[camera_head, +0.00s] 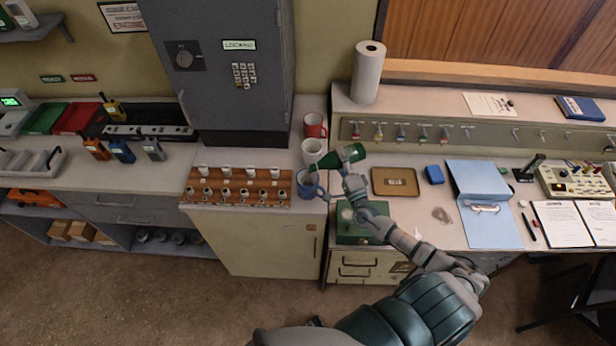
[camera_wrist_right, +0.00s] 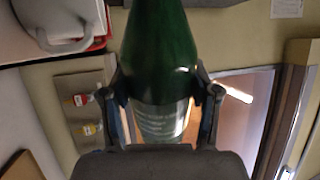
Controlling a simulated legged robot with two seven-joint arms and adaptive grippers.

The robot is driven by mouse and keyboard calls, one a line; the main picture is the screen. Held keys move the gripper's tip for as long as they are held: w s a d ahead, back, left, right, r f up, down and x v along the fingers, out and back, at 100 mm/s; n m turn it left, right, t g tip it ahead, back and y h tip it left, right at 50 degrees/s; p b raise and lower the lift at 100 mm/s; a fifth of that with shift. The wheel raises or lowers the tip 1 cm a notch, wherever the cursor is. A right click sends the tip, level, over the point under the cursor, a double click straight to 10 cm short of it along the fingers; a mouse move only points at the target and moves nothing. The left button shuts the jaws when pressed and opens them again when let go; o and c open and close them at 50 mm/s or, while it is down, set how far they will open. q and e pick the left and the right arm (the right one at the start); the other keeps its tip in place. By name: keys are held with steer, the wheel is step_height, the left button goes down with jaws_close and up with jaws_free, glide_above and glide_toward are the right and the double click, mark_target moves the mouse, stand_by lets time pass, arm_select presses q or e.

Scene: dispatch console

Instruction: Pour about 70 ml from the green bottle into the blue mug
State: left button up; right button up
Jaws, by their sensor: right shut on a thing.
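The green bottle (camera_head: 347,154) is tilted far over, nearly on its side, with its neck pointing left and slightly down. My right gripper (camera_head: 352,180) is shut on it. In the right wrist view the green bottle (camera_wrist_right: 160,50) sits between both fingers of my right gripper (camera_wrist_right: 163,100), with a pale label low on it. The blue mug (camera_head: 308,187) stands upright at the counter's right end, just below and left of the bottle's neck. The mouth is close above the mug; I cannot see a stream or the level inside. My left gripper is not in view.
A white mug (camera_head: 312,151) and a red mug (camera_head: 315,126) stand behind the blue mug. A wooden rack (camera_head: 240,200) with several small white pieces lies to its left. A brown tray (camera_head: 394,182) and a green box (camera_head: 362,228) are to the right.

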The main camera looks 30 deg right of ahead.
steer(key=shift+d, duration=0.1)
steer(key=shift+d+r, duration=0.1)
steer(key=shift+d, duration=0.25)
steer(key=shift+d+r+n+p, duration=0.1)
steer(key=shift+r+n+p, duration=0.15)
steer(key=shift+n+p, duration=0.25)
stand_by(1.0)
steer(key=f+m+b, duration=0.1)
steer(key=m+b, duration=0.1)
steer(key=f+m+h+b, duration=0.1)
steer(key=f+m+b, duration=0.2)
steer(key=shift+d+f+m+h+b, duration=0.15)
steer(key=shift+d+m+h+b, duration=0.2)
steer(key=shift+m+h+b, duration=0.05)
steer(key=shift+f+m+g+h+b, duration=0.3)
steer(key=shift+f+m+b, duration=0.25)
steer(key=shift+m, duration=0.55)
